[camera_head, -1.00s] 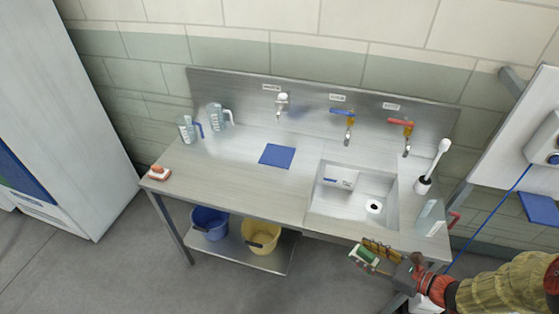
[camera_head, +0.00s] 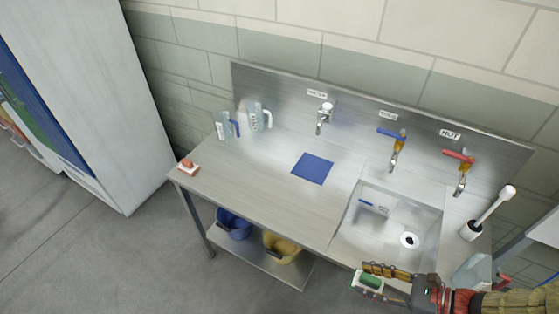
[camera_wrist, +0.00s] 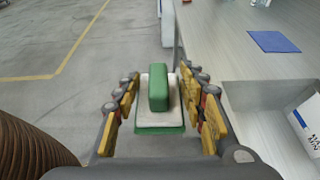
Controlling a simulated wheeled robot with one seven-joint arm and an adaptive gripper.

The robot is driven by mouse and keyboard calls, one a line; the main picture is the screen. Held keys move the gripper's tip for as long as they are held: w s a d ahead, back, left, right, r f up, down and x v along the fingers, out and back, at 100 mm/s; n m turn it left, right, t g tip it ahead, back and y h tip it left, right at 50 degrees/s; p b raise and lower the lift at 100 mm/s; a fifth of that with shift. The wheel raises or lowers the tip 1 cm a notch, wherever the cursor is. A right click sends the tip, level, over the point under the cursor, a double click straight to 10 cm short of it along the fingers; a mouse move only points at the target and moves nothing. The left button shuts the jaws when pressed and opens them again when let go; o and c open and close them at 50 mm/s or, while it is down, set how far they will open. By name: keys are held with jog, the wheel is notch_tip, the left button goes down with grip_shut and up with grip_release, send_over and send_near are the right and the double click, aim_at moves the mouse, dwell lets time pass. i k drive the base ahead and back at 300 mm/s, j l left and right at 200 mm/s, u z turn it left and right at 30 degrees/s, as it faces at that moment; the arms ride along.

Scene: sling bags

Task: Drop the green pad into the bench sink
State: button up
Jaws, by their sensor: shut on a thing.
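The green pad (camera_head: 370,281) has a white layer and shows green and white between my fingers. In the wrist view the green pad (camera_wrist: 158,90) is a raised green block over a white and green base. My gripper (camera_head: 372,278) is shut on it, with the yellow-padded fingers (camera_wrist: 162,108) on either side. It holds the pad above the floor, just in front of the bench's front edge. The bench sink (camera_head: 352,238) is a square steel basin with a round drain, just beyond the gripper. A white box (camera_head: 374,207) lies in the sink.
A blue cloth (camera_head: 313,168) lies on the bench left of the sink. Jugs (camera_head: 259,117) stand at the back left, and an orange-and-white brush (camera_head: 187,168) at the left corner. Taps (camera_head: 397,150) overhang the sink. A white brush in a holder (camera_head: 480,220) stands to its right.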

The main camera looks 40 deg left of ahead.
aim_at(366, 241)
jog(key=i+j, duration=0.2)
jog(key=i, duration=0.3)
jog(key=i+j, duration=0.15)
jog(key=i, duration=0.4)
